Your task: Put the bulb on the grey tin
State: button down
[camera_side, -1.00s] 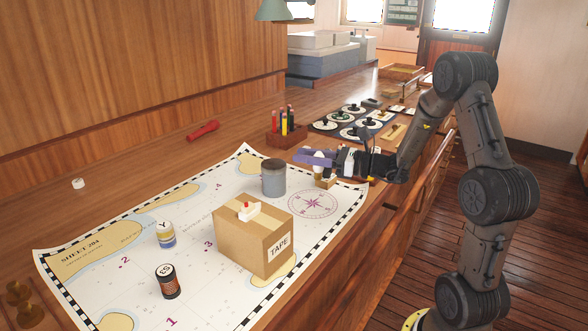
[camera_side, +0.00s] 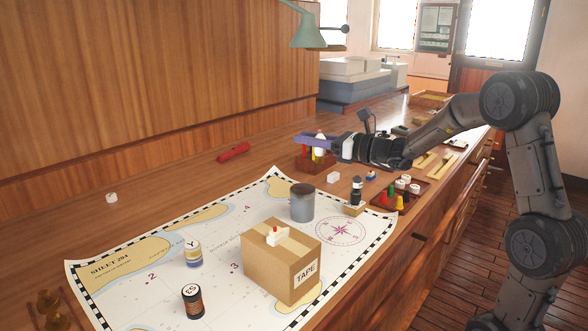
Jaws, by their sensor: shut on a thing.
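The grey tin (camera_side: 302,203) stands upright on the chart, behind the cardboard box. My gripper (camera_side: 320,144), with purple fingers, is above and slightly right of the tin in the picture, clear of it. It is shut on a small whitish thing, which looks like the bulb (camera_side: 320,137); the fingers partly hide it. The tin's top has nothing visible on it.
A tray of pieces (camera_side: 410,194) and a dark bottle (camera_side: 357,191) are right of the tin.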

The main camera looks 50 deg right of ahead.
jog(key=w+f, duration=0.2)
jog(key=w+d+f, duration=0.1)
jog(key=w+f, duration=0.3)
jog(key=shift+w+d+f, duration=0.2)
jog(key=shift+d+f, duration=0.05)
jog(key=shift+d, duration=0.15)
jog(key=shift+w+f, duration=0.1)
jog(key=shift+f, duration=1.55)
jog(key=shift+f, duration=0.15)
jog(key=c, duration=0.6)
grip_release()
